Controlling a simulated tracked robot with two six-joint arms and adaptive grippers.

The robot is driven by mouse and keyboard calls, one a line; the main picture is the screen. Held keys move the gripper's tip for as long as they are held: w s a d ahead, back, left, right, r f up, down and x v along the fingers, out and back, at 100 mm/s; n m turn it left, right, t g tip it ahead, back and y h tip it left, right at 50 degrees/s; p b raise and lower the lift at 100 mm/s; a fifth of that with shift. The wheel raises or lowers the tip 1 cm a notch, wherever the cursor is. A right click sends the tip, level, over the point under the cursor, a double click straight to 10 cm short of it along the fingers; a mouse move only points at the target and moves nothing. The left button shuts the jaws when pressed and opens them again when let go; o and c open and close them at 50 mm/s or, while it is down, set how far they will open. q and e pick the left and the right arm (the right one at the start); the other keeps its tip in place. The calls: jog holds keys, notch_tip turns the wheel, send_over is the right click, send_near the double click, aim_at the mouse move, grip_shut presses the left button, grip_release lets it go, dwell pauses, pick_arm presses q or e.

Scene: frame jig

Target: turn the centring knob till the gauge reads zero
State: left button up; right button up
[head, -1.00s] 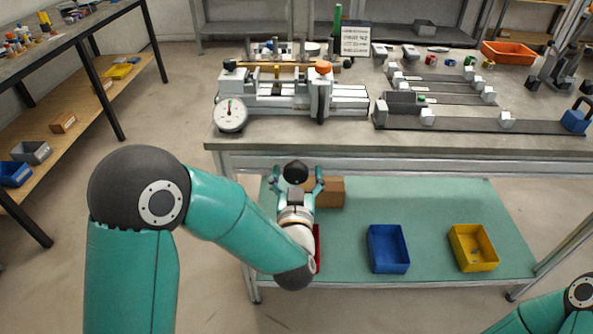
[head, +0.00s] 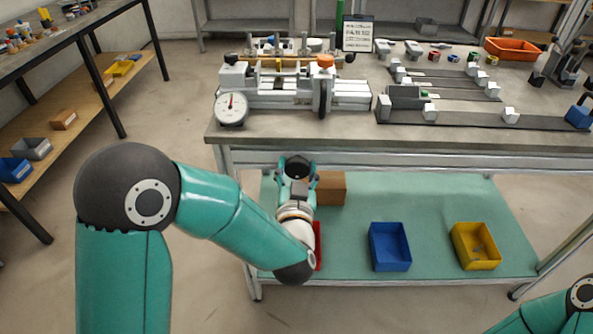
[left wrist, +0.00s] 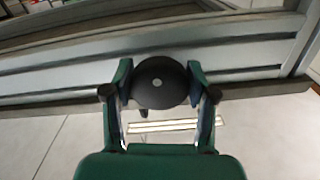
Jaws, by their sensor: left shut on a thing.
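The knob (left wrist: 160,82) is black and round with a small pale mark at its middle. In the left wrist view it sits between my two fingers, in front of the bench's front rail. In the head view my left gripper (head: 296,164) is shut on it just below the bench's front edge, hiding most of it. The gauge (head: 231,108) is a round white dial at the left front of the bench fixture. Its red needle points roughly up; the scale is too small to read. My right gripper is out of the head view.
The fixture (head: 275,98) stands on the grey bench (head: 350,127) above my left gripper. On the green lower shelf (head: 345,232) are a cardboard box (head: 331,188), a blue bin (head: 389,247) and a yellow bin (head: 475,246). A red bin is partly hidden behind my left arm.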

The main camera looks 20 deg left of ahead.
pick_arm(q)
jog(key=o, duration=1.2)
jog(key=shift+c, duration=0.2)
jog(key=v, duration=0.7)
jog(key=shift+s, duration=0.3)
jog(key=shift+d, duration=0.1)
